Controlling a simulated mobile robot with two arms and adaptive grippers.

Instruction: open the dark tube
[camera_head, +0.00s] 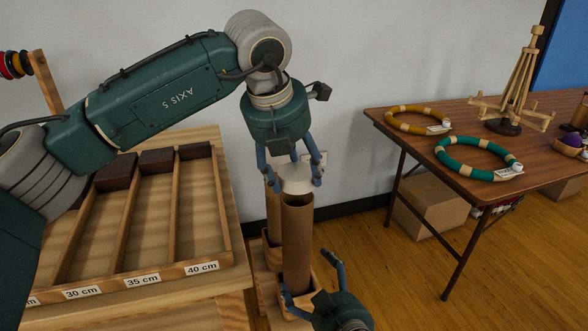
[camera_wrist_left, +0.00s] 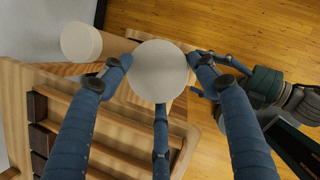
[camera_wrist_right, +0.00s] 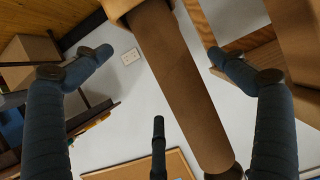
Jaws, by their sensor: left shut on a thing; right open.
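The dark tube (camera_head: 297,240) stands upright in a wooden stand. The cap also fills the space between the fingers in the left wrist view (camera_wrist_left: 160,70). My right gripper (camera_head: 310,280) is open low down, a finger on either side of the tube. In the right wrist view the tube (camera_wrist_right: 180,85) runs between the spread fingers, and contact is not visible.
A second brown tube (camera_head: 272,208) stands close behind; a white cap (camera_wrist_left: 81,42) shows beside mine in the left wrist view. A slotted wooden rack (camera_head: 215,268) with length labels is at left. A brown table (camera_head: 455,122) with hoops is at right.

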